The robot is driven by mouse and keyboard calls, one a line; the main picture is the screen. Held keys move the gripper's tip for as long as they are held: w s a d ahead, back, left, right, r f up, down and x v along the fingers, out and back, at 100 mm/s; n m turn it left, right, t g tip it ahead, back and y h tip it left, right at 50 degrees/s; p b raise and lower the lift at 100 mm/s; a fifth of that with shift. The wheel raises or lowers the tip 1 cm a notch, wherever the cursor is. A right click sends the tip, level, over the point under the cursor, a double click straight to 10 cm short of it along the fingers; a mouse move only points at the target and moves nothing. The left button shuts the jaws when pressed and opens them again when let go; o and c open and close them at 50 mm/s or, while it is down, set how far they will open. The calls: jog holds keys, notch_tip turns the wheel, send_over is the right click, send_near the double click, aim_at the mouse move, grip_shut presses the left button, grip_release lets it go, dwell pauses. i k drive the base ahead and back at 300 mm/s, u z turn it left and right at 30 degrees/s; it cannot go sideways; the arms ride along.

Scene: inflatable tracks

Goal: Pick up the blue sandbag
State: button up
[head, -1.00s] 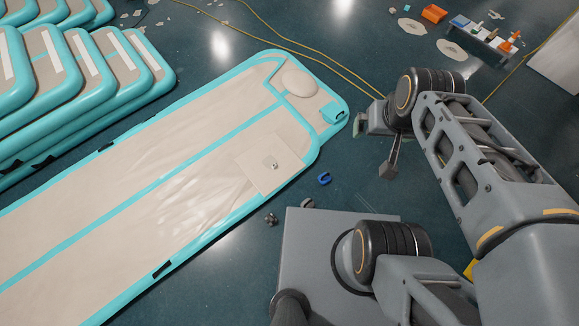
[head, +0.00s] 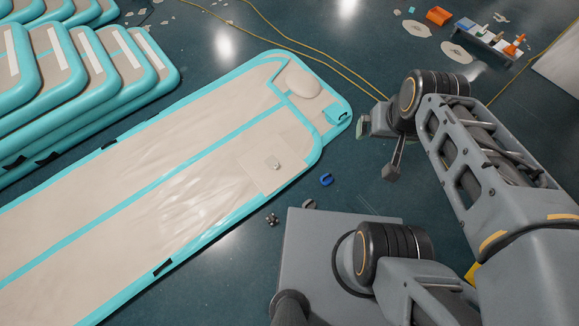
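I cannot make out a thing that is clearly a blue sandbag. A small blue U-shaped thing (head: 326,179) lies on the floor beside the near right edge of the inflatable track. A small teal piece (head: 336,116) sits at the track's far right end; I cannot tell whether it is a bag or part of the track. My gripper (head: 361,127) is at the end of my arm, right of the track's far end and apart from the blue U-shaped thing in the picture. Its fingers are too small and partly hidden to read.
More inflatables (head: 90,75) are stacked at upper left. A yellow cable (head: 315,63) crosses the floor. An orange bin (head: 439,16) stands at the back.

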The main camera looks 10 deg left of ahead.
aim_at(327, 179)
jog(key=u, duration=3.45)
jog(key=k, duration=0.7)
jog(key=z, duration=1.7)
jog(key=i, duration=0.5)
jog(key=z, duration=0.05)
